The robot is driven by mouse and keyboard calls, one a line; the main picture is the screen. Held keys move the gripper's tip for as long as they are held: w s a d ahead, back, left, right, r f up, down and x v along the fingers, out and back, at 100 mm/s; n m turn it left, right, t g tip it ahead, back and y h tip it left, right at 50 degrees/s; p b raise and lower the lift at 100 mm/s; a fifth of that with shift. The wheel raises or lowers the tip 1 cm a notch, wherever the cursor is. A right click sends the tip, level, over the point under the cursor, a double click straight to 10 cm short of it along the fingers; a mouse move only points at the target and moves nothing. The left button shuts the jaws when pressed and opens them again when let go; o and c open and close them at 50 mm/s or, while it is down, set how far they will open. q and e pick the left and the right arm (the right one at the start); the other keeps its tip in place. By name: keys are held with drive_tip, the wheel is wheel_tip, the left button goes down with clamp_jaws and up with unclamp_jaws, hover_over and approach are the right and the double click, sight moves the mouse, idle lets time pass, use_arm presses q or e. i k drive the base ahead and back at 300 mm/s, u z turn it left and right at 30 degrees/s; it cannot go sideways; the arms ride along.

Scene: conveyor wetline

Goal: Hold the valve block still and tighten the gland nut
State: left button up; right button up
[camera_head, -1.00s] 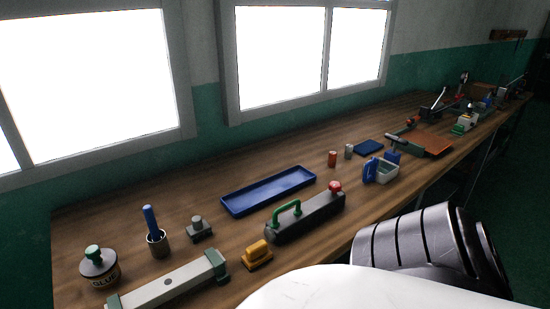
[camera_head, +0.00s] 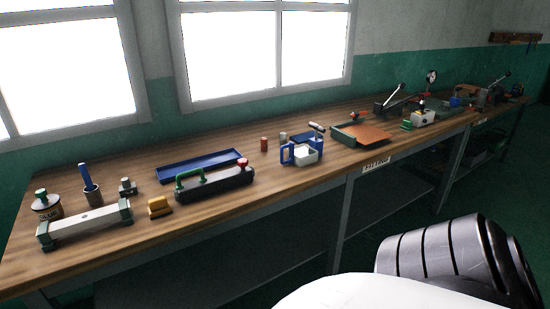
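I cannot make out a valve block or a gland nut for certain. A small white block with green parts (camera_head: 422,117) stands on the bench toward the right. A round dial on a stem (camera_head: 431,77) shows behind it. Several small dark devices (camera_head: 484,95) stand at the far right end, too small to tell apart. Neither of my grippers is in view. A ribbed grey part of my own body and a white surface of mine fill the lower right.
A long wooden bench (camera_head: 105,262) runs along the wall under the windows. Dark floor lies in front.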

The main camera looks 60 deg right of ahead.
sight(242, 163)
drive_tip(key=z, duration=1.5)
